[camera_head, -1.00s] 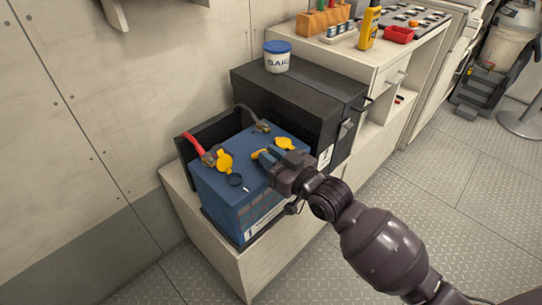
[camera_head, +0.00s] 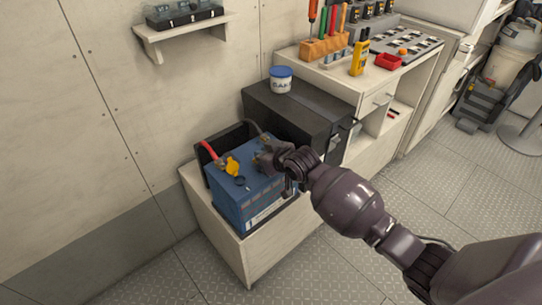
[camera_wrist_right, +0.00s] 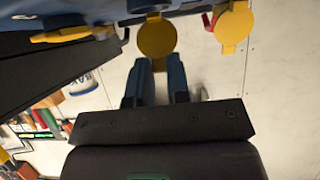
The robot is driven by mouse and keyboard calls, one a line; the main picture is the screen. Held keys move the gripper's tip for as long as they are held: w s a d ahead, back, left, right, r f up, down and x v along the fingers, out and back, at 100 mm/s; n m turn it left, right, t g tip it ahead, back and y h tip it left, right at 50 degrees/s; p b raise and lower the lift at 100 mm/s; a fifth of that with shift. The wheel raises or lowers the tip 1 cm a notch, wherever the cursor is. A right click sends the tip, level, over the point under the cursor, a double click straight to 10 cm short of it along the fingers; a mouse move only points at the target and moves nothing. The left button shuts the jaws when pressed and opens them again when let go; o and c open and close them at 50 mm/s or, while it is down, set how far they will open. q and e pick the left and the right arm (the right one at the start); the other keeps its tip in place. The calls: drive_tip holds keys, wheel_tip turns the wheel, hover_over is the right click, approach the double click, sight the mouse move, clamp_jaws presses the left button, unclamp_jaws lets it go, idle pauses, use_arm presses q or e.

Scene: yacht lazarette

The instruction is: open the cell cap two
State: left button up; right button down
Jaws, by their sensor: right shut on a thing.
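The blue battery (camera_head: 248,203) stands on a pale bench, with its top facing up. A yellow cell cap (camera_head: 232,166) shows near the red cable on its top, beside a dark round opening (camera_head: 240,183). My right gripper (camera_head: 264,160) is over the right part of the battery top and hides what lies beneath it. In the wrist view its two blue fingers (camera_wrist_right: 163,66) are shut on the middle yellow cap (camera_wrist_right: 157,36). Other yellow caps show there at the right (camera_wrist_right: 233,24) and left (camera_wrist_right: 68,34). My left gripper is not in view.
A black box (camera_head: 300,116) stands directly behind the battery, with a white tub with a blue lid (camera_head: 281,80) on top. A red cable (camera_head: 208,149) rises at the battery's left. The floor (camera_head: 300,265) in front is clear.

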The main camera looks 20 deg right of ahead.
sight(255, 163)
drive_tip(key=r+g+p, duration=0.1)
drive_tip(key=w+r+g+p, duration=0.1)
drive_tip(key=p, duration=0.1)
drive_tip(key=shift+w+a+h, duration=0.2)
drive_tip(key=shift+w+h, duration=0.05)
drive_tip(key=shift+h, duration=0.15)
drive_tip(key=shift+w+a+f+g+h+p, duration=0.15)
drive_tip(key=shift+w+g+p, duration=0.15)
drive_tip(key=shift+g, duration=0.15)
drive_tip(key=shift+w+a+g+h+p, duration=0.15)
drive_tip(key=shift+g+p, duration=0.1)
drive_tip(key=shift+g, duration=0.2)
drive_tip(key=shift+w+f+g, duration=0.1)
drive_tip(key=shift+w+g, duration=0.15)
drive_tip(key=shift+g, duration=0.25)
drive_tip(key=g, duration=0.1)
drive_tip(key=w+g+h, duration=0.1)
drive_tip(key=shift+w+a+f+g, duration=0.1)
drive_tip(key=shift+a+f+g, duration=0.15)
drive_tip(key=shift+f+g, duration=0.1)
drive_tip(key=shift+w+f+g+h, duration=0.1)
drive_tip(key=shift+w+g+h, duration=0.15)
drive_tip(key=shift+g, duration=0.2)
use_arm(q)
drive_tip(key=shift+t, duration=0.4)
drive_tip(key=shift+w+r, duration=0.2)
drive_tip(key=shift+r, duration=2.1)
use_arm(e)
drive_tip(key=shift+a, duration=0.1)
